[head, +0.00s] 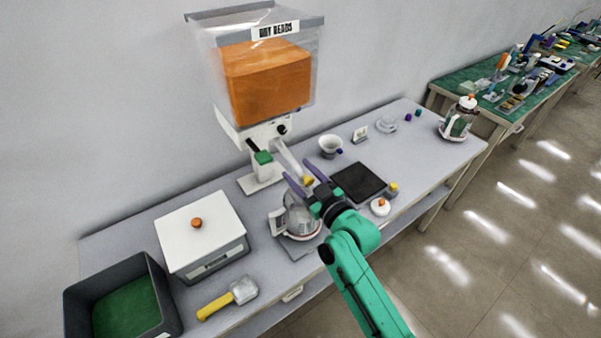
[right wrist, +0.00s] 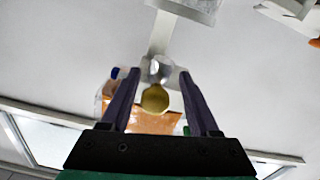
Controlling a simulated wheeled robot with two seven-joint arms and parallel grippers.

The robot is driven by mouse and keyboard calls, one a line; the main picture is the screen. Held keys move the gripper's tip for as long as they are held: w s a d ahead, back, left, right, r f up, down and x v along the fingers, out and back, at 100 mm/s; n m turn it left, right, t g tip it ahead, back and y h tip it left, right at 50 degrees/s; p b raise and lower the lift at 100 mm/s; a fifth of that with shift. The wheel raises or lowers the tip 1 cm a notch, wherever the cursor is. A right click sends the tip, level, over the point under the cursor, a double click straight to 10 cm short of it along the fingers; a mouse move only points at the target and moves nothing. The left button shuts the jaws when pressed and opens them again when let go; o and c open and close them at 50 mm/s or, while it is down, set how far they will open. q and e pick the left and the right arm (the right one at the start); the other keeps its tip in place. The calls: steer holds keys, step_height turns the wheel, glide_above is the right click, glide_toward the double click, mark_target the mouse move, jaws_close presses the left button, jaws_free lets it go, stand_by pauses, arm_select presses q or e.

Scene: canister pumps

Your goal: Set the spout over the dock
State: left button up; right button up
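The pale spout (head: 285,155) slants down to the right from the white dispenser (head: 262,135), ending in a yellow tip (head: 308,181). My right gripper (head: 306,179) is open at this end, purple fingers apart. In the right wrist view the round yellow tip (right wrist: 155,98) shows between the open fingers (right wrist: 158,75), with a gap on each side. A glass jug with a white handle (head: 277,224) stands partly behind my gripper on a grey plate. A black square pad (head: 358,182) lies right of the spout. I cannot tell which is the dock. My left gripper is out of view.
A white lidded box (head: 200,228), a dark bin (head: 75,308) and a yellow-handled scoop (head: 215,306) are at the left. A white cup (head: 330,143) stands behind the pad; a small orange-knobbed lid (head: 380,209) is in front. A jar (head: 459,120) stands far right.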

steer(key=shift+d, duration=0.1)
steer(key=shift+s+d, duration=0.25)
steer(key=b+v, duration=0.3)
steer(key=v, duration=1)
steer(key=shift+s+d, duration=0.15)
steer(key=shift+s, duration=0.25)
